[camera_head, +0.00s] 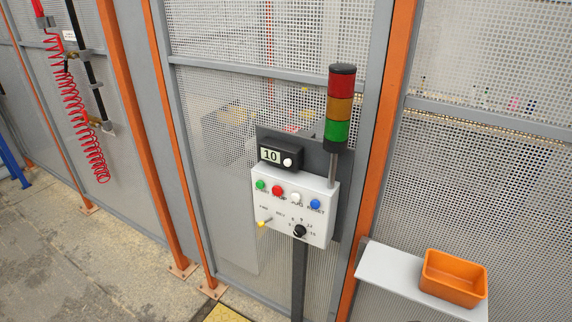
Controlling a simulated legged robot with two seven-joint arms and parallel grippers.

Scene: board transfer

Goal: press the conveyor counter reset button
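A small black counter box (279,155) with a display reading "10" sits on top of the control panel. A white round button (287,162) is on the counter's face, right of the digits. The white control panel (318,226) below carries a green button (261,185), a red button (278,190), a white button (296,197) and a blue button (315,204). The label by the blue button appears to read "RESET". A yellow lever switch (264,222) and a black knob (299,231) are lower on the panel. Neither of my grippers is in view.
A signal tower (338,108) in red, amber and green rises at the panel's right. An orange bin (453,278) sits on a grey shelf (392,268) at lower right. Mesh fence with orange posts (387,130) stands behind. The floor at lower left is clear.

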